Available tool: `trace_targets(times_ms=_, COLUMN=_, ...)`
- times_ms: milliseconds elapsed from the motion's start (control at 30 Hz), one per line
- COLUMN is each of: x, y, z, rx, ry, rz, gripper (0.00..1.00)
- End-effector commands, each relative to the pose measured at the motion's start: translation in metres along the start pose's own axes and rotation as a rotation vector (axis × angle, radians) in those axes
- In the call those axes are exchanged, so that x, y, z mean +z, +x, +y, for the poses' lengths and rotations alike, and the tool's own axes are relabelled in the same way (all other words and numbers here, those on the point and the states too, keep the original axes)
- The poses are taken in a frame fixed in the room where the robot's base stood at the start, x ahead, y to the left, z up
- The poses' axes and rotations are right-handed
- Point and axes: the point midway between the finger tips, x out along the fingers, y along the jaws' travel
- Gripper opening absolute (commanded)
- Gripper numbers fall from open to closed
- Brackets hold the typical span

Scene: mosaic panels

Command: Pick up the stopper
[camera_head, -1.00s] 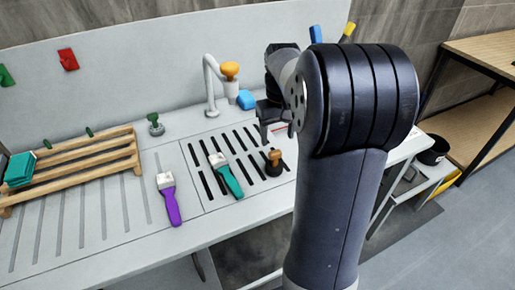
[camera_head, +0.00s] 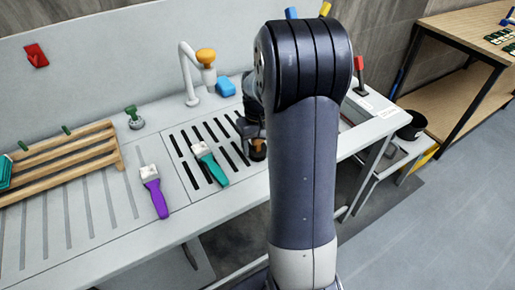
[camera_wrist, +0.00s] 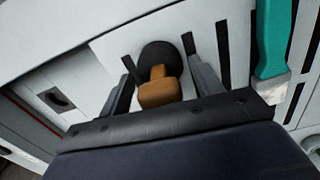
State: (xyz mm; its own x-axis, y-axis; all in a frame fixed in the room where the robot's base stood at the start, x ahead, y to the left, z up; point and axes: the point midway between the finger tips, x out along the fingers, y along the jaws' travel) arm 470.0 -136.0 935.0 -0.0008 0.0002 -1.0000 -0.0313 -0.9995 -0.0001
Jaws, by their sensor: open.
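The stopper (camera_wrist: 160,92), with an orange-brown handle and a round black base, stands on the slotted drain area of the sink counter. In the head view the stopper (camera_head: 258,155) is partly hidden by my gripper. My gripper (camera_wrist: 165,82) is open. In the wrist view its two fingers show on either side of the stopper, with gaps beside the handle. I cannot tell the height of the fingertips over the counter.
A teal-handled brush (camera_head: 210,163) lies close left of the stopper, and a purple-handled brush (camera_head: 154,190) lies further left. A wooden rack (camera_head: 70,160) is at left.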

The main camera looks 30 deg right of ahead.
Motion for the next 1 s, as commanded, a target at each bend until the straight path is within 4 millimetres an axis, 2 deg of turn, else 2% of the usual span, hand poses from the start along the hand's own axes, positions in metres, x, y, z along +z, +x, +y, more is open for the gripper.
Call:
trace_targets(times_ms=200, x=0.0000, y=0.0004, z=0.0000, rx=0.000, ry=0.000, rz=0.001, gripper=0.60)
trace_targets(times_ms=767, x=-0.0001, y=0.0002, z=0.0000, rx=0.000, ry=0.000, rz=0.001, gripper=0.14)
trace_targets(times_ms=1000, x=-0.0002, y=-0.0008, z=0.0000, rx=0.000, ry=0.000, rz=0.001, gripper=0.13)
